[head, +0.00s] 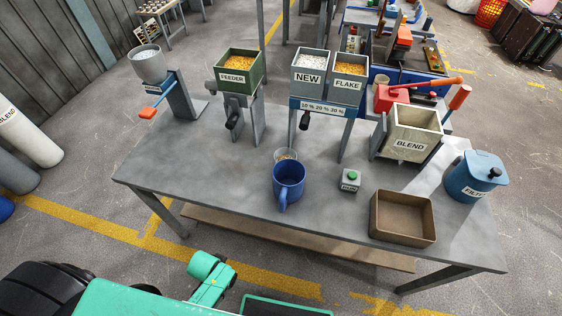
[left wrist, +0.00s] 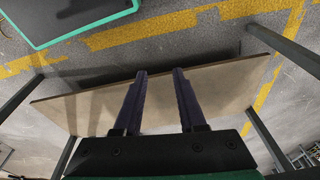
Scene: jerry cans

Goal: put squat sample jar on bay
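No place labelled as a bay can be made out. My left gripper (left wrist: 159,75) shows in the left wrist view, its two dark fingers apart with nothing between them. It is over a brown lower shelf (left wrist: 80,105), away from the jar. My right gripper is in neither view.
Hoppers labelled FEEDER (head: 236,78), NEW (head: 308,78) and FLAKE (head: 348,84) stand along the table's back. A BLEND bin (head: 410,146), a brown tray (head: 376,232), a blue FILTER canister (head: 470,180) and a RUN button box (head: 349,187) are at right. The front left tabletop is clear.

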